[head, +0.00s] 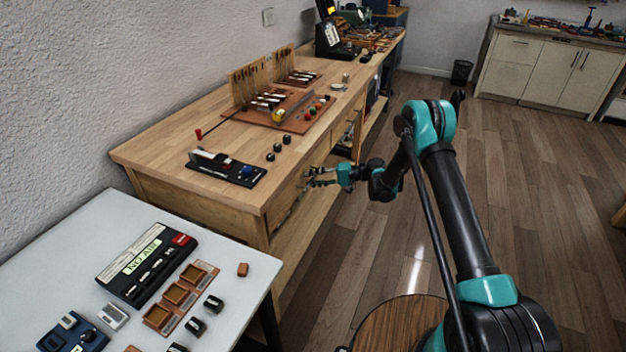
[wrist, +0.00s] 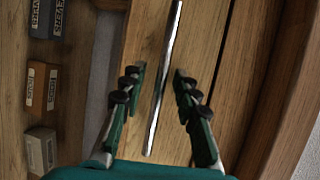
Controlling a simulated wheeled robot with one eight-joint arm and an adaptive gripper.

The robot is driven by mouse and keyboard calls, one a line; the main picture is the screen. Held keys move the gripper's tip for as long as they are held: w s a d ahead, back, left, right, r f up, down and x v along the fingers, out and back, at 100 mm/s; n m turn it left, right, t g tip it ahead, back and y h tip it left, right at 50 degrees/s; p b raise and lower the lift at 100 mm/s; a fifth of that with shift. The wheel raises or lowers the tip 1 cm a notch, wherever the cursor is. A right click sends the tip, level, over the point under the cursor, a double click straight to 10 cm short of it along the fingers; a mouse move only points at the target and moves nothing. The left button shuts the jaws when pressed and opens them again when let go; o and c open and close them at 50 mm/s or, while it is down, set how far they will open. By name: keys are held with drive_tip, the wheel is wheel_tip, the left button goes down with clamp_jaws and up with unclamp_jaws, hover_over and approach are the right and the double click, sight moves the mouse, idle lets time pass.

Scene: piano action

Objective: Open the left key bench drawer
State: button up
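The wooden key bench (head: 200,125) runs along the wall, with a drawer front (head: 283,208) under its top at the near end. In the wrist view the drawer front (wrist: 205,35) fills the middle and carries a long, thin, bright metal bar handle (wrist: 172,48). My gripper (head: 310,178) is at the front of the bench, level with the drawer. In the wrist view my gripper (wrist: 159,84) is open, with one finger on each side of the handle and gaps on both sides. The drawer looks closed. Finger depth relative to the handle is unclear.
A white table (head: 75,235) with a "NO AIR" box stands near left. Small labelled boxes (wrist: 40,90) sit on wood at the left of the wrist view. The bench top holds a black device (head: 228,168) and loose knobs.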

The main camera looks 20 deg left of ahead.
drive_tip(key=shift+c, duration=0.6)
clamp_jaws()
drive_tip(key=shift+d, duration=0.1)
